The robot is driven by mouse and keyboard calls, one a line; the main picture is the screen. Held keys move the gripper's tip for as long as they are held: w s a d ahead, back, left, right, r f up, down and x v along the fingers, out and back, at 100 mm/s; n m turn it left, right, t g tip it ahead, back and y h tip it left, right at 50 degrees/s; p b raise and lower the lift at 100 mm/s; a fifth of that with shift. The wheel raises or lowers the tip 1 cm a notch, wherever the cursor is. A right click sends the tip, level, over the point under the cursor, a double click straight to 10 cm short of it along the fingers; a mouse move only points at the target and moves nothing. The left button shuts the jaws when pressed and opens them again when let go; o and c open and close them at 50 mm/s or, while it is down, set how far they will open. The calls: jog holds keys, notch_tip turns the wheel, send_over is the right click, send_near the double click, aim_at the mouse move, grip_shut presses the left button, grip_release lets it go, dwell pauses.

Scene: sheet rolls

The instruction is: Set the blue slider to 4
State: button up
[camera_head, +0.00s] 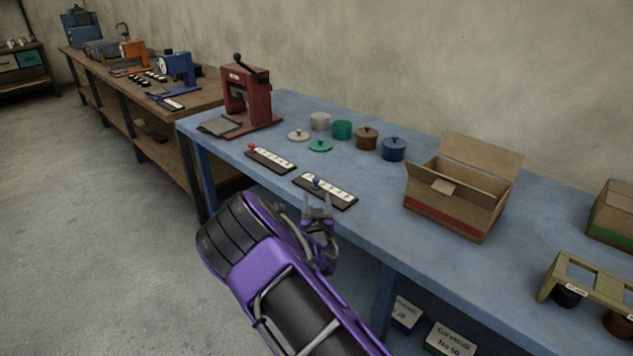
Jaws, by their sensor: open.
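The blue slider (316,182) is a small blue knob on a dark plate with a white numbered scale (335,190), lying near the front edge of the blue table. The knob stands toward the left part of its scale; the numbers are too small to read. A similar plate with a red slider (252,148) lies to its left. My gripper (317,201) is open and empty, just in front of the blue slider's plate in the picture. Its fingers point up toward the knob and overlap the plate's near edge. Whether they touch it I cannot tell.
Behind the sliders are several small lidded pots (367,138) and a loose green lid (320,146). A red press (247,97) stands at the left end, an open cardboard box (455,195) to the right. An olive stand (590,278) is further right. The tabletop (380,185) between plate and box is clear.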

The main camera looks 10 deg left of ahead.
aim_at(316, 182)
jog(key=w, duration=0.7)
jog(key=w+a+b, duration=0.1)
jog(key=w, duration=0.2)
jog(key=shift+w+a, duration=0.1)
jog(key=shift+w, duration=0.1)
grip_shut()
dwell(1.1)
